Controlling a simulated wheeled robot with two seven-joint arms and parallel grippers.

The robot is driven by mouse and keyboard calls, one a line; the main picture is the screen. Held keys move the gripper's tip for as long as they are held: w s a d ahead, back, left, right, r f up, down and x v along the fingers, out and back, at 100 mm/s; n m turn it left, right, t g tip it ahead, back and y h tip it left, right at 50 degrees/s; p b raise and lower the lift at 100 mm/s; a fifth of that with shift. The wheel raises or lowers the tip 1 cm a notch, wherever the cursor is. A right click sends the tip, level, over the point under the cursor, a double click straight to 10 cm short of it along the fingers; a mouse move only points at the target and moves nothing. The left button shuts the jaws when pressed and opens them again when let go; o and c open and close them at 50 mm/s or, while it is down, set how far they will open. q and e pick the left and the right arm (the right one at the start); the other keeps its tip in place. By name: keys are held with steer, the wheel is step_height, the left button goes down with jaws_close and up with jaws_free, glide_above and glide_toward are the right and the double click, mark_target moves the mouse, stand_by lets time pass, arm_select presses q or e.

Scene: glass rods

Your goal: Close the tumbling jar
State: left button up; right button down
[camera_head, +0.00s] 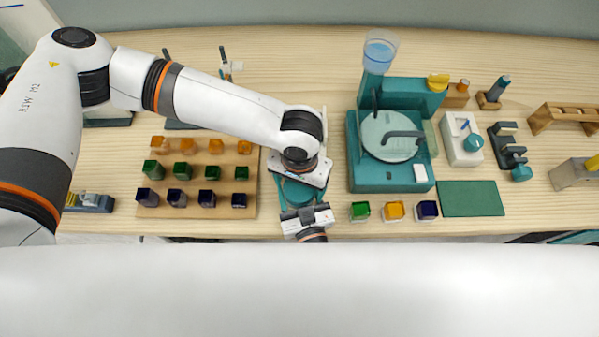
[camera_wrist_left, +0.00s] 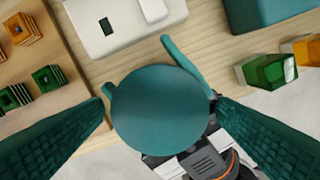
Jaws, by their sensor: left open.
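A teal round piece (camera_wrist_left: 165,108), which looks like the top of the tumbling jar, lies between my left gripper's fingers in the left wrist view. In the head view teal (camera_head: 298,193) shows below my left wrist. My left gripper (camera_wrist_left: 168,115) is open, with one teal ribbed finger on each side of the round piece; I cannot tell whether they touch it. A curved teal bar (camera_wrist_left: 185,62) sticks out behind it. My right gripper (camera_head: 308,220) seems to be the black and white hand with an orange ring just in front; its fingers and any contact with the jar are hidden.
A wooden board (camera_head: 200,222) with several coloured glass blocks lies left. A teal machine (camera_head: 385,183) with a round plate stands right, with green, orange and dark blocks (camera_head: 427,209) before it. A white device (camera_wrist_left: 95,38) lies behind the jar. A green mat (camera_head: 470,199) is bare.

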arm_select(q)
steer(key=shift+f, duration=0.2)
steer(key=c, duration=1)
steer(key=shift+m, duration=1.7)
steer(key=shift+c, duration=0.2)
steer(key=o, duration=1.1)
